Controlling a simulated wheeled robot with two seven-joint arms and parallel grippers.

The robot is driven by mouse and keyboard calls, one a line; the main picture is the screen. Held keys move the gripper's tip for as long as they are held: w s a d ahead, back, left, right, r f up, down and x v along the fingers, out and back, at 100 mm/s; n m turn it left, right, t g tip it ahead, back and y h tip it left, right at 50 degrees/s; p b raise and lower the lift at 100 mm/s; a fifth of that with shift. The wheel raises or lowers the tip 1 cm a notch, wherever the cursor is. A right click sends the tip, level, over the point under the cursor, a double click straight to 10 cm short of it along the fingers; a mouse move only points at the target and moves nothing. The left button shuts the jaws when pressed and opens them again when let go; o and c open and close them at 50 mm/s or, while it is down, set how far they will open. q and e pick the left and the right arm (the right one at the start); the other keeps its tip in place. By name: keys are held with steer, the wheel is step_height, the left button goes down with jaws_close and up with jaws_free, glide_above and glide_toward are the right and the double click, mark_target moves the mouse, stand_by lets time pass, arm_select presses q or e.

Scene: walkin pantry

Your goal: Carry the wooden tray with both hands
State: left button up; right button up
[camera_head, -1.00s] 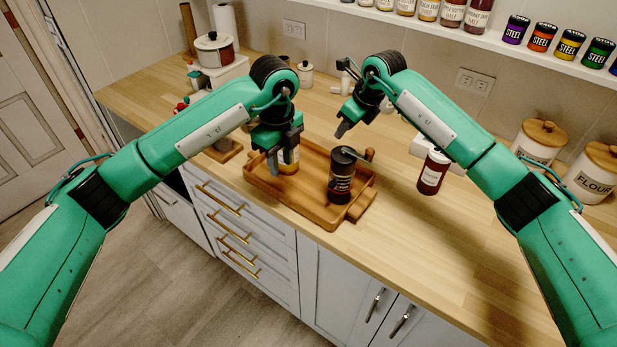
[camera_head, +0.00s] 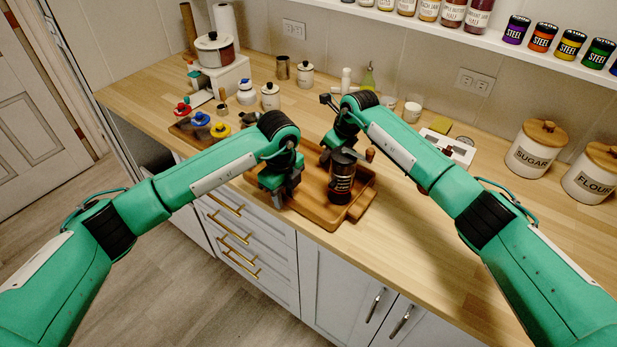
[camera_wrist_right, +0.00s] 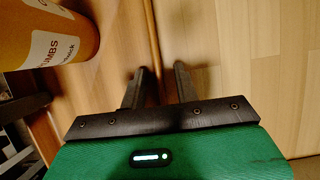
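The wooden tray (camera_head: 316,212) lies on the counter near its front edge. A black-lidded dark jar (camera_head: 342,180) stands on it towards the right. A jar with orange contents and a white label (camera_wrist_right: 60,38) shows in the right wrist view; in the head view my arms hide it. My left gripper (camera_head: 284,196) points down at the tray's front-left side; its finger gap is unclear. My right gripper (camera_head: 330,158) is over the tray's back side. In the right wrist view its fingers (camera_wrist_right: 162,86) are apart and empty, with a wooden edge line running between them.
Behind the tray stand white canisters (camera_head: 270,97), a green bottle (camera_head: 367,78) and small cups. Sugar (camera_head: 536,148) and flour canisters (camera_head: 594,172) stand at the right. The counter right of the tray is mostly clear.

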arm_select(q)
jaws_close()
arm_select(e)
jaws_close()
arm_select(q)
steer(key=shift+w+r, duration=0.1)
steer(key=shift+r, duration=0.1)
arm_select(e)
steer(key=shift+w+r, duration=0.1)
steer(key=shift+r, duration=0.05)
